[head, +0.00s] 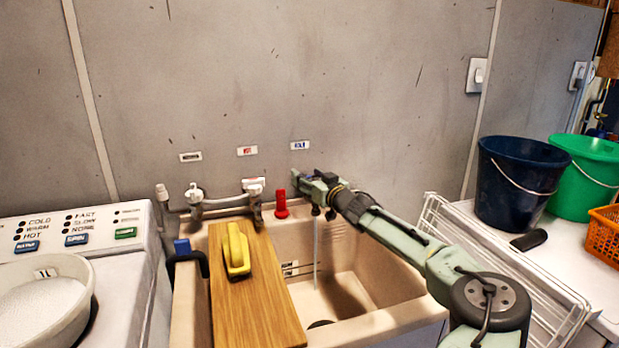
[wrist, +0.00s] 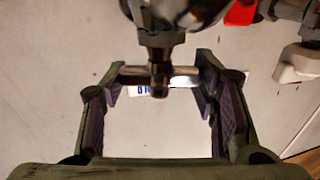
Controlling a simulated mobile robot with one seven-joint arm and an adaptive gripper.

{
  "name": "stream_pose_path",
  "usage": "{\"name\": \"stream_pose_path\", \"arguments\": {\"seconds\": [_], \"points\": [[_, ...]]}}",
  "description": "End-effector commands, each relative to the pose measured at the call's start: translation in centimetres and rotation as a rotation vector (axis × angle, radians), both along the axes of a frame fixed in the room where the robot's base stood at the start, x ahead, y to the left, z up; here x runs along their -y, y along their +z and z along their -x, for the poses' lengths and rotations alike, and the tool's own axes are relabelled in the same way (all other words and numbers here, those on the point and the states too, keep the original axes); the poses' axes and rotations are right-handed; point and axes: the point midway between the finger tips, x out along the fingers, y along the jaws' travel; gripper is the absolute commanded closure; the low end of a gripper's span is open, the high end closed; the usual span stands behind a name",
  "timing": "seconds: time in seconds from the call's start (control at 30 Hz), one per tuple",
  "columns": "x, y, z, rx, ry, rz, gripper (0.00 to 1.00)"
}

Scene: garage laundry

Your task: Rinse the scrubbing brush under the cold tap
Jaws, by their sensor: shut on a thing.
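A yellow scrubbing brush (head: 237,250) rests on a wooden board (head: 257,310) laid over the left part of the sink. My gripper (head: 308,183) is at the wall below the blue-marked label (head: 299,145), to the right of the red tap handle (head: 280,204). In the wrist view my gripper (wrist: 160,80) has its fingers shut on the two ends of a metal crossbar tap handle (wrist: 185,71). A thin stream of water (head: 315,252) falls below the gripper into the sink (head: 385,322). The gripper hides most of this tap in the head view.
A white-handled tap (head: 193,193) stands on the left. A washing machine (head: 90,232) with a bowl of white powder (head: 40,290) is at the left. A wire rack (head: 500,270), a blue bucket (head: 520,180), a green bucket (head: 588,175) and an orange basket (head: 605,238) are at the right.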

Motion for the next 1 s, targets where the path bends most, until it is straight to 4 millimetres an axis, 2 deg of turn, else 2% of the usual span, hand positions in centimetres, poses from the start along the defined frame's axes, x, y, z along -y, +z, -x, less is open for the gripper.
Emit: {"name": "stream_pose_path", "arguments": {"seconds": [0.23, 0.6, 0.63, 0.93, 1.0], "points": [[-0.31, 0.2, 0.15, 0.0, 0.08, 0.003, 0.74], [-0.21, 0.04, 0.22, -0.004, 0.091, 0.002, 0.74], [-0.21, 0.04, 0.22, -0.004, 0.091, 0.002, 0.45], [0.05, 0.05, 0.16, -0.005, 0.086, 0.004, 0.25], [0.1, 0.06, 0.15, -0.005, 0.085, 0.003, 0.25]]}}
